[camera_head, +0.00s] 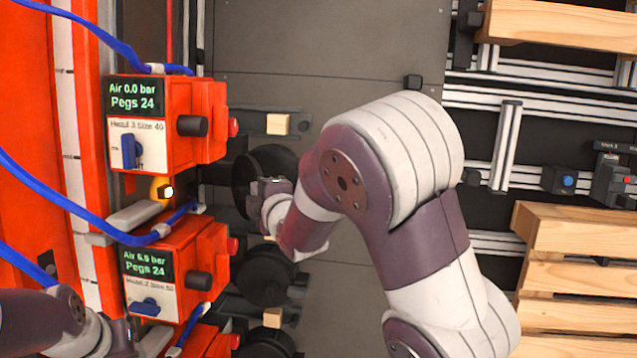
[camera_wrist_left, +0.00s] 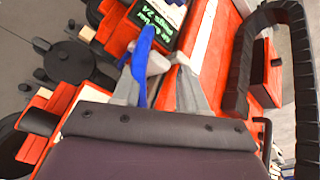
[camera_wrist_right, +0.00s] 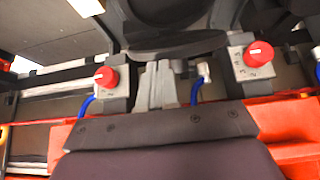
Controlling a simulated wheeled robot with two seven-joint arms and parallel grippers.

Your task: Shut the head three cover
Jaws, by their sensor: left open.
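The head three unit (camera_head: 165,125) is a red box at the left in the head view; its screen reads Air 0.0 bar, Pegs 24. A black round cover (camera_head: 243,186) beside it appears tilted up on edge, partly hidden by my right gripper. My right gripper (camera_head: 263,192) is beside that cover, its fingers close together; in the right wrist view its fingers (camera_wrist_right: 157,85) look shut, just below a black round part (camera_wrist_right: 175,42).
The head two unit (camera_head: 175,270), reading Pegs 24, stands below, with a flat black round lid (camera_head: 266,275). Blue hoses (camera_head: 75,207) loop across the left side. Wooden pallets (camera_head: 575,250) and metal rails lie at the right. A grey plate (camera_head: 310,50) is clear at the top.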

